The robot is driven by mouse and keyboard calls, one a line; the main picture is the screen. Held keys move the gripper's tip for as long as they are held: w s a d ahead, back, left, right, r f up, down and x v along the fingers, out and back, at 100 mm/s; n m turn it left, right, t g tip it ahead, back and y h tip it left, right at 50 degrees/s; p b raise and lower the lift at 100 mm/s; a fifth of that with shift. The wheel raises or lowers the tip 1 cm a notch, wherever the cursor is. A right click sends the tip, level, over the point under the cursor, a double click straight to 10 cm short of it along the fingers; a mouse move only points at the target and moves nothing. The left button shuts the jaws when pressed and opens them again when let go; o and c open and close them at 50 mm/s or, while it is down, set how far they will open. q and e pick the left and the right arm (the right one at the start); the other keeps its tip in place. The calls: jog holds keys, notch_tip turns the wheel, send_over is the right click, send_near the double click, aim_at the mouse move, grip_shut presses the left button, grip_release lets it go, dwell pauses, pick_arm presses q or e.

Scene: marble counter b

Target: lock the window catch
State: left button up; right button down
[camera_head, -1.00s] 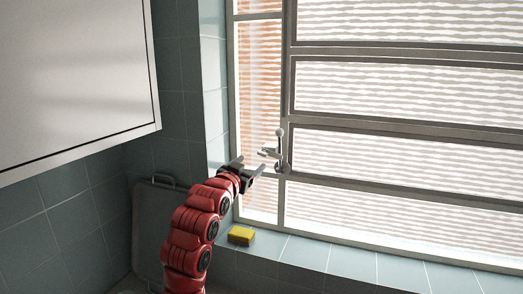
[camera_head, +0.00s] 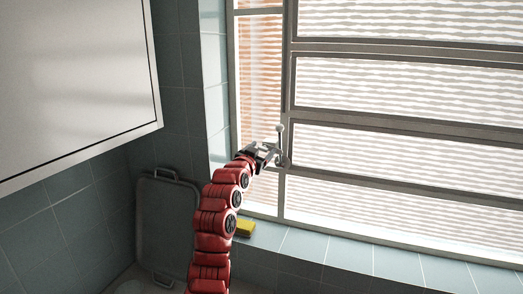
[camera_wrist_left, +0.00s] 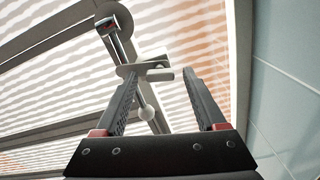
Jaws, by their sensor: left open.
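The window catch (camera_head: 281,150) is a small metal fitting on the upright bar of the window frame, with a ball-ended lever (camera_head: 280,129) pointing up. In the left wrist view, the catch (camera_wrist_left: 147,69) shows at the tips of the fingers, and a pale ball (camera_wrist_left: 147,113) shows between the fingers in the picture. My left gripper (camera_head: 272,152) is open, close to the catch from the left, and partly covers it in the head view. In the left wrist view, the fingers (camera_wrist_left: 157,75) are apart with nothing gripped. Whether a fingertip touches the catch, I cannot tell.
A yellow sponge (camera_head: 245,227) lies on the tiled sill (camera_head: 345,258), partly behind my left arm. A grey tray (camera_head: 163,215) leans on the tiled wall at the lower left. A white cabinet (camera_head: 75,85) hangs at the upper left. The space right of the catch is clear.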

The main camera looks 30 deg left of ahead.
pick_arm(q)
grip_shut()
jog(key=n+b, duration=0.2)
jog(key=b, duration=0.2)
jog(key=shift+s+f, duration=0.1)
jog(key=shift+f, duration=0.1)
jog(key=shift+r+n+b, duration=0.15)
jog(key=shift+n+b, duration=0.15)
jog(key=shift+n, duration=0.1)
grip_release()
